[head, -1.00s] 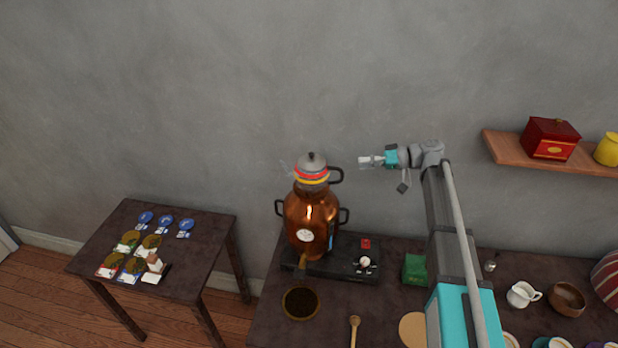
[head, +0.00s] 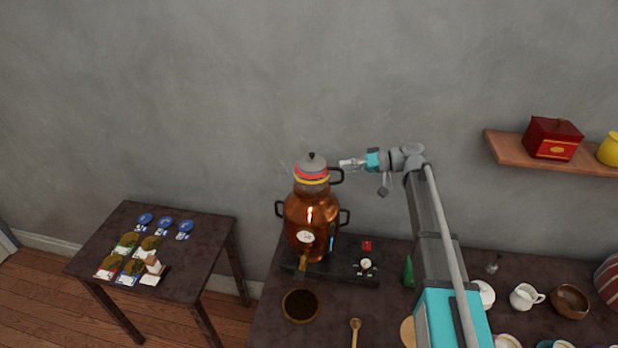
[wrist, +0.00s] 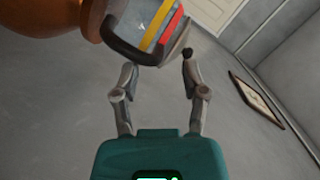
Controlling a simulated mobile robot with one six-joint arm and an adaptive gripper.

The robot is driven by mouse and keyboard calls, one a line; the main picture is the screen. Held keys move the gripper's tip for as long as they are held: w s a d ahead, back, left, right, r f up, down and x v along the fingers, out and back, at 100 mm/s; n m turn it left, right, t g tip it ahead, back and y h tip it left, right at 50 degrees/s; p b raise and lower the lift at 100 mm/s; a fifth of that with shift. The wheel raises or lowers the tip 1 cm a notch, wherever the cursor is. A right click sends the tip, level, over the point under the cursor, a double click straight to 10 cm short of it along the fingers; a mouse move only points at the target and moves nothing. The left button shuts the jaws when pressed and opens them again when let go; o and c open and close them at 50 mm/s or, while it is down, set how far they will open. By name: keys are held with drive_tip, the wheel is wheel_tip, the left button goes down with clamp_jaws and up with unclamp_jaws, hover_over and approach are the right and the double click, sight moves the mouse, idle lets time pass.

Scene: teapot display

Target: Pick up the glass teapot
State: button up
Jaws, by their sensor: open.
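The glass teapot (head: 311,172) has a grey lid with a dark knob, red and yellow bands and a dark handle on its right. It sits upright on top of the copper samovar (head: 308,215). My gripper (head: 345,163) is open at the teapot's right, close to the handle. In the wrist view the teapot (wrist: 152,22) looks tilted at the top, and its dark handle (wrist: 124,48) lies just ahead of the spread fingers of my gripper (wrist: 160,66). Nothing is held. I cannot tell whether a fingertip touches the handle.
The samovar stands on a dark base on the brown table (head: 268,325). A wooden bowl of dark contents (head: 300,305) and a spoon (head: 355,330) lie in front. A shelf (head: 545,157) with a red box (head: 552,137) is at right. A side table (head: 190,275) is at left.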

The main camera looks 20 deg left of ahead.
sight(336, 168)
drive_tip(key=shift+b+x, duration=0.3)
drive_tip(key=shift+x, duration=1.35)
drive_tip(key=shift+c, duration=0.3)
clamp_jaws()
